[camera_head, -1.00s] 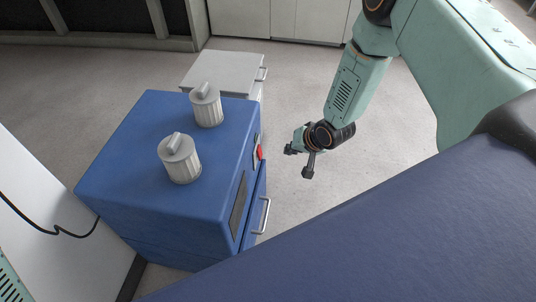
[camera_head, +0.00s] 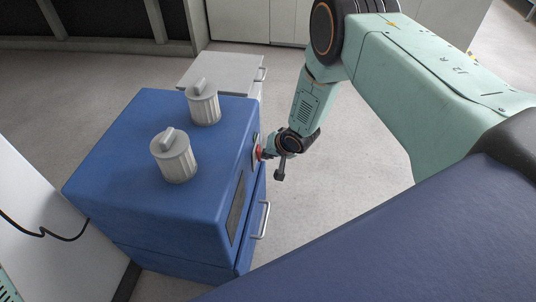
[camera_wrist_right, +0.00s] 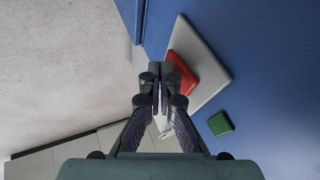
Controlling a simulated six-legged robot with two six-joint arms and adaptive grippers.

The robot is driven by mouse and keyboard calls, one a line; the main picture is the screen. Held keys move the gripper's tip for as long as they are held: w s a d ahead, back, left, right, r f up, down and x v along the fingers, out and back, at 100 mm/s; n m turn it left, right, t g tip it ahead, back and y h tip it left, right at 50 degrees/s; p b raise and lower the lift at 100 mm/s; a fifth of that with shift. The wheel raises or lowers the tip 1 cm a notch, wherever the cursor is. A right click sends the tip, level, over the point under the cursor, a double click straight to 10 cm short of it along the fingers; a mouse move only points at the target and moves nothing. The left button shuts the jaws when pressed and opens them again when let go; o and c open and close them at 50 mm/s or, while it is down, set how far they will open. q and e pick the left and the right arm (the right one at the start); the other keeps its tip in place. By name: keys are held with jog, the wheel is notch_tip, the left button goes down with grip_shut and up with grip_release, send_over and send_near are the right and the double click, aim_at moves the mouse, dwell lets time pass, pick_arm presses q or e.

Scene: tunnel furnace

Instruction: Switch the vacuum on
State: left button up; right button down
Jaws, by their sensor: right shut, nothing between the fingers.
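A blue machine (camera_head: 150,215) stands left of centre. A red switch (camera_head: 258,152) sits on a light plate on its right-facing side. In the right wrist view the red switch (camera_wrist_right: 184,75) lies on a grey plate (camera_wrist_right: 212,62), with a small green button (camera_wrist_right: 220,123) beside it. My right gripper (camera_head: 266,153) is shut and empty, its tips at the switch. In the right wrist view its fingertips (camera_wrist_right: 154,70) overlap the switch's left edge; I cannot tell whether they touch it. My left gripper is out of view.
Two ribbed grey canisters (camera_head: 203,105) (camera_head: 174,157) stand on the machine's top. A metal handle (camera_head: 264,220) sticks out below the switch. A low white cabinet (camera_head: 222,72) stands behind. The floor to the right is clear.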

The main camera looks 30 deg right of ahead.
jog(key=shift+w+a+f+t+y+b, duration=0.25)
jog(key=shift+t+y+b, duration=0.15)
jog(key=shift+b, duration=0.3)
jog(key=shift+r, duration=0.15)
jog(key=shift+r+p, duration=0.6)
jog(key=shift+r, duration=0.2)
jog(key=shift+s, duration=0.1)
